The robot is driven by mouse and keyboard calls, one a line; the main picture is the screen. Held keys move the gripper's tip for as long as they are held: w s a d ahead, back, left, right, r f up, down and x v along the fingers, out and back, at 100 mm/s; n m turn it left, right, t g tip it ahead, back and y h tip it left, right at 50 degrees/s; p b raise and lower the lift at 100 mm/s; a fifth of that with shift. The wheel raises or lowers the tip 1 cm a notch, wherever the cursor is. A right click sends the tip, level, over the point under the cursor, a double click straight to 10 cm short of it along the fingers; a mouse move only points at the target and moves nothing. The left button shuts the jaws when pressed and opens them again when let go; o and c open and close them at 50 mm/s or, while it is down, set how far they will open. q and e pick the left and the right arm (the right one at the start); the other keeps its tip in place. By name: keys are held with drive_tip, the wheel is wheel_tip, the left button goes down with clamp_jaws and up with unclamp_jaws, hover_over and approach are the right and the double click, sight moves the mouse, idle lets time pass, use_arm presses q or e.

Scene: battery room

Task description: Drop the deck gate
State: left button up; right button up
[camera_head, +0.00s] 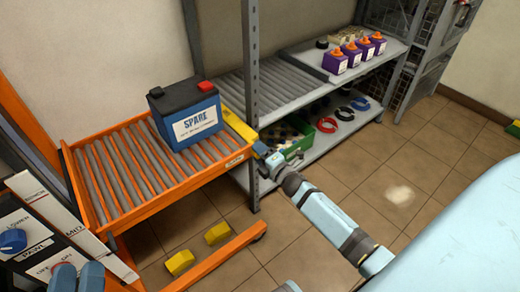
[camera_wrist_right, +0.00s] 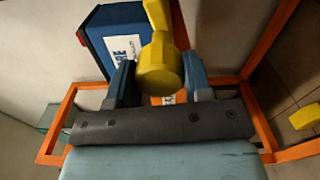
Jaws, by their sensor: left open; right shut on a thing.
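The yellow deck gate (camera_head: 238,125) runs along the right end of the orange cart's roller deck (camera_head: 118,172), beside the blue SPARE battery (camera_head: 190,115). My right gripper (camera_head: 262,150) is at the gate's near end. In the right wrist view, my right gripper (camera_wrist_right: 160,82) is shut on a yellow knobbed handle (camera_wrist_right: 160,65), with a finger on each side. The battery (camera_wrist_right: 120,35) stands behind it there. My left gripper (camera_head: 78,276) is open at the bottom left, close to the labelled panel. Its fingertips are partly cut off by the picture edge.
A grey shelf rack (camera_head: 252,100) stands right behind the gate, with purple batteries (camera_head: 355,52) and a green crate (camera_head: 290,140). A panel with a blue knob (camera_head: 12,240) is at left.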

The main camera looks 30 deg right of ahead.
drive_tip(key=shift+r+m+p, duration=0.1)
drive_tip(key=shift+m+p, duration=0.5)
drive_tip(key=shift+m, duration=0.5)
use_arm(q)
drive_tip(key=shift+w+a+f+g+y+p, duration=0.15)
drive_tip(key=shift+a+f+g+y, duration=0.15)
drive_tip(key=shift+f, duration=0.4)
drive_tip(key=shift+a+f+g+y+p, duration=0.15)
drive_tip(key=shift+f+g+y, duration=0.15)
drive_tip(key=shift+f, duration=0.45)
drive_tip(key=shift+w+a+f+g+y+p, duration=0.1)
drive_tip(key=shift+a+f+g+y, duration=0.1)
drive_tip(key=shift+f+g, duration=0.35)
use_arm(e)
drive_tip(key=shift+m, duration=0.6)
use_arm(q)
drive_tip(key=shift+f, duration=0.2)
use_arm(e)
drive_tip(key=o, duration=0.9)
use_arm(q)
drive_tip(key=shift+r, duration=0.15)
use_arm(e)
drive_tip(key=shift+s, duration=0.15)
